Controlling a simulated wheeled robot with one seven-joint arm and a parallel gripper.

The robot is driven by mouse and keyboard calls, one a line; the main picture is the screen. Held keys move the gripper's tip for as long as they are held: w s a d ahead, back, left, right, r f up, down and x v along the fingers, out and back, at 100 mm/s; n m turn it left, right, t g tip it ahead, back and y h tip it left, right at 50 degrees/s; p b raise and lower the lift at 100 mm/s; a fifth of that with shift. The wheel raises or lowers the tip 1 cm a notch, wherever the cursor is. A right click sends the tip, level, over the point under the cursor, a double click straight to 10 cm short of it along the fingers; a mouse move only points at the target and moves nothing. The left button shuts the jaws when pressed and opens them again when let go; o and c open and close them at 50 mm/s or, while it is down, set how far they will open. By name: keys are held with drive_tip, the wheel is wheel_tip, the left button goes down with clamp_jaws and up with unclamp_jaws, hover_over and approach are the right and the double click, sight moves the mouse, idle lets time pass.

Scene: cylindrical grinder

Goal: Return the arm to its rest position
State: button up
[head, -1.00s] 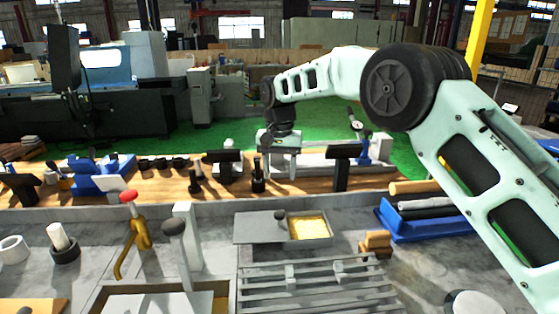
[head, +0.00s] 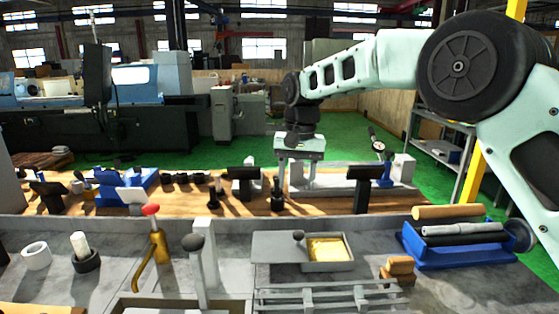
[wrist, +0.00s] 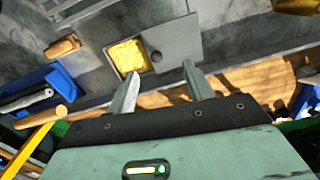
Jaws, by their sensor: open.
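My arm reaches in from the right in the head view, its pale green links bent over at a large black joint. My gripper (head: 297,172) hangs downward above the wooden bench strip (head: 330,205), with its fingers in front of the grey fixture there. In the wrist view my gripper (wrist: 163,88) shows two grey fingers spread apart with nothing between them. Beyond the fingertips lies the grey tray with yellow contents (wrist: 131,58), which also shows in the head view (head: 328,249).
A blue rack with rolls (head: 455,250) stands at the right. A red-knobbed lever (head: 154,240) and a black-knobbed lever (head: 195,265) stand upright at front left. Dial gauge stands and small holders line the wooden strip. Green floor lies behind.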

drive_tip(key=s+a+r+n, duration=0.1)
drive_tip(key=s+n, duration=0.2)
drive_tip(key=s, duration=0.9)
drive_tip(key=s+d+f+n, duration=0.2)
drive_tip(key=s+d, duration=0.1)
drive_tip(key=s, duration=0.6)
drive_tip(key=s+d+f+n, duration=0.2)
drive_tip(key=s+d, duration=0.1)
drive_tip(key=s, duration=0.6)
drive_tip(key=s+d+f+n, duration=0.1)
drive_tip(key=s+d+f, duration=0.1)
drive_tip(key=s, duration=0.7)
drive_tip(key=shift+s+d+f+n, duration=0.25)
drive_tip(key=shift+d+f+n, duration=0.15)
drive_tip(key=shift+d, duration=0.25)
drive_tip(key=shift+d, duration=0.1)
